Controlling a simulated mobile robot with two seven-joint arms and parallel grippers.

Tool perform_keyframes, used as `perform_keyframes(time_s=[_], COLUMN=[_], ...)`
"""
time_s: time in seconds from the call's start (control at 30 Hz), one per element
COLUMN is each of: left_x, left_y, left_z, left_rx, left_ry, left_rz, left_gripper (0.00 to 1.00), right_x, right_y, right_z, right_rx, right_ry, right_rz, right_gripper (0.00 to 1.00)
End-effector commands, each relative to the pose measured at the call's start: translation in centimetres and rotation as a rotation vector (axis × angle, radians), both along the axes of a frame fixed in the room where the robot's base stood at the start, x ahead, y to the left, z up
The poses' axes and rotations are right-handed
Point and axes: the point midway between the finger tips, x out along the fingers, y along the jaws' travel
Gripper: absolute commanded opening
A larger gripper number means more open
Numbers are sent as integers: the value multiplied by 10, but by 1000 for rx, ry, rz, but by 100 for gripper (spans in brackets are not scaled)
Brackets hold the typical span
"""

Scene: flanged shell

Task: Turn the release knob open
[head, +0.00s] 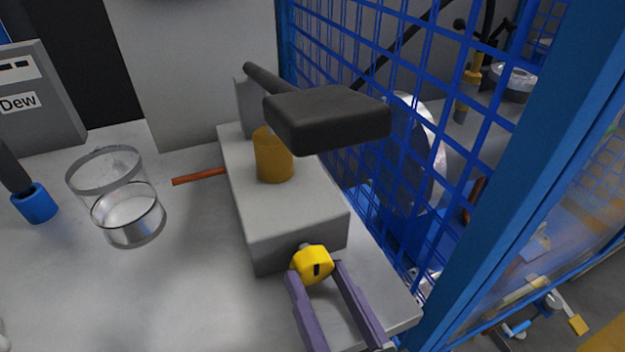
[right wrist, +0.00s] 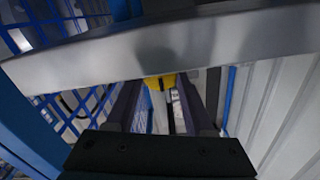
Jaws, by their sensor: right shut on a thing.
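The release knob (head: 312,264) is yellow with a dark slot mark and sits on the front face of a grey block (head: 290,240). My right gripper (head: 318,268) has its two purple fingers on either side of the knob and is shut on it. In the right wrist view the yellow knob (right wrist: 160,81) shows between the fingers (right wrist: 162,88), partly hidden by a grey metal edge. On the block stand a brass-coloured cylinder (head: 273,158) and a dark hammer-like part (head: 328,119) above it. My left gripper is not in view.
A clear glass container (head: 118,195), a blue-based tool (head: 35,203) and a reddish rod (head: 198,177) are on the grey table (head: 190,290). A grey box marked "Dew" (head: 40,95) stands at the left. Blue mesh fencing (head: 400,60) and a blue post (head: 535,170) close off the right.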

Motion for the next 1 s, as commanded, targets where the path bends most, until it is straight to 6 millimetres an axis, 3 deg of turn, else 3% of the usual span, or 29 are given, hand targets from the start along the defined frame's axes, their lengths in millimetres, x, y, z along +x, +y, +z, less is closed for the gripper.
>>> perform_keyframes(time_s=[0.1, 0.47, 1.0], left_x=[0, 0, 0], left_y=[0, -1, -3], left_z=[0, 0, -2], left_rx=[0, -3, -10], left_ry=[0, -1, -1], left_rz=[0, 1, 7], left_gripper=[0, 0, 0], right_x=[0, 0, 0], right_y=[0, -1, 0], right_z=[0, 0, -1], right_rx=[0, -55, -411], right_ry=[0, -17, -132], right_rz=[-1, -3, -1], right_gripper=[0, 0, 0])
